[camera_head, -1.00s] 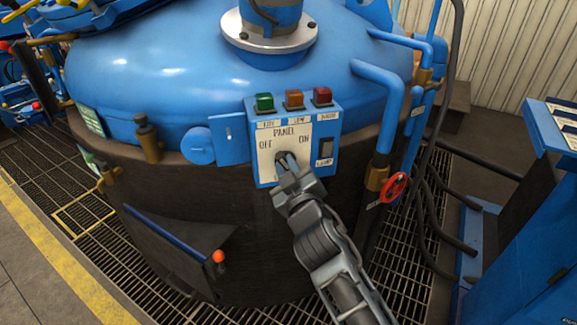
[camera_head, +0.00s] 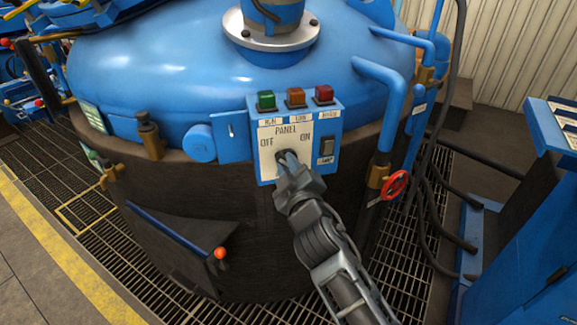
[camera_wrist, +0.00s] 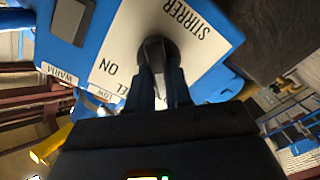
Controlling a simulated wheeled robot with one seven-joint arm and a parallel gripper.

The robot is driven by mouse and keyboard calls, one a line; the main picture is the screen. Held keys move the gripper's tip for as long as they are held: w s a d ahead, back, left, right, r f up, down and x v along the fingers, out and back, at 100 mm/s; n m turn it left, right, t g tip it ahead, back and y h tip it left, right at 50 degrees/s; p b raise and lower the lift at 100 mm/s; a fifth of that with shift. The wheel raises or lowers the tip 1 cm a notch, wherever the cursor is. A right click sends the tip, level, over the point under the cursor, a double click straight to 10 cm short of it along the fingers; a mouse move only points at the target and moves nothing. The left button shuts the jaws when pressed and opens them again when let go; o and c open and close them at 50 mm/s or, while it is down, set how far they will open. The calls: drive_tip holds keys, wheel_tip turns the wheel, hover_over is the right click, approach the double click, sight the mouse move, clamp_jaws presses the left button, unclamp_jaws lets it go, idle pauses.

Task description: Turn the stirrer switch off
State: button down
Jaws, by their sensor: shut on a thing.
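The stirrer switch is a dark round knob (camera_wrist: 154,44) with a raised grip, on a white plate (camera_head: 270,134) of a blue control panel. The plate reads OFF on the left and ON on the right in the head view. The STIRRER label (camera_wrist: 186,20) shows beside the knob in the wrist view. My gripper (camera_head: 287,157) is shut on the knob; its two fingers (camera_wrist: 161,82) lie either side of the grip. In the head view the fingers mostly hide the knob, so I cannot tell which way it points.
Green (camera_head: 266,100), amber (camera_head: 296,97) and red (camera_head: 324,94) lamps top the panel. A dark rocker switch (camera_head: 327,146) labelled LAMP sits right of the knob. A blue pipe (camera_head: 392,110) and red handwheel (camera_head: 395,185) stand close on the right. Grating surrounds the furnace.

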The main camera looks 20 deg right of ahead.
drive_tip(key=c, duration=1)
unclamp_jaws()
drive_tip(key=shift+c, duration=0.2)
drive_tip(key=s+a, duration=0.1)
drive_tip(key=s, duration=0.6)
drive_tip(key=shift+s+b, duration=0.35)
drive_tip(key=shift+a, duration=0.1)
